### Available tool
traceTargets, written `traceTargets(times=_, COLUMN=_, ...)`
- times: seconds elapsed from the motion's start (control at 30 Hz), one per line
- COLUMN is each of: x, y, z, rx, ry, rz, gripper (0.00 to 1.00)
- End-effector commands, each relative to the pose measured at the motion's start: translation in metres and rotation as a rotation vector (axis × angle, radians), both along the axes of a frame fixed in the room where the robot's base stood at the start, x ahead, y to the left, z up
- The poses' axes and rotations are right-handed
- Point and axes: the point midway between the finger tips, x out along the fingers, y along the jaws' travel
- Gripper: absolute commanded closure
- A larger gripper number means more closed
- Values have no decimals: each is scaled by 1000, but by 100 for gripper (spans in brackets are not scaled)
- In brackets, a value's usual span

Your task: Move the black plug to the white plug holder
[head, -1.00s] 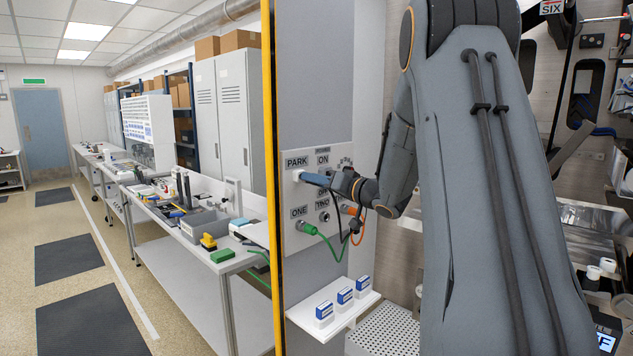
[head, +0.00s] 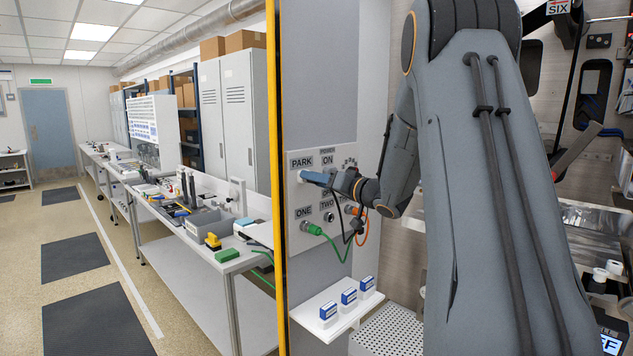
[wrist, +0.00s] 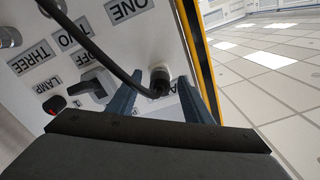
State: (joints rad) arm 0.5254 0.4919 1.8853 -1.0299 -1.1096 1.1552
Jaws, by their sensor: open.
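The black plug (wrist: 159,86), with a black cable, is at the white plug holder (wrist: 163,71) under the PARK label in the wrist view. My gripper (wrist: 155,92) has its two blue fingers apart, one on each side of the plug. In the head view, my gripper (head: 317,179) is at the panel just below the PARK label, and the white holder (head: 302,175) shows at its tips. The black plug is hidden there by the fingers. How deep it sits in the holder cannot be told.
A white shelf (head: 330,320) with small blue-and-white boxes juts out below. A yellow post (head: 274,150) runs along the panel's left edge.

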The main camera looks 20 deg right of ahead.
Motion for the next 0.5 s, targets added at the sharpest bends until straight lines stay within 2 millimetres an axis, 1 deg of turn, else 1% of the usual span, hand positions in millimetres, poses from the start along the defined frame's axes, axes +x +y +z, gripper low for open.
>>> traceTargets(times=0.17, x=-20, y=-9, z=-1, rx=0, ry=-1, rz=-4, gripper=54)
traceTargets(times=0.4, x=-56, y=-21, z=-1, rx=-1, ry=-1, rz=-3, gripper=54)
traceTargets(times=0.5, x=-65, y=-25, z=-1, rx=-1, ry=-1, rz=-3, gripper=54)
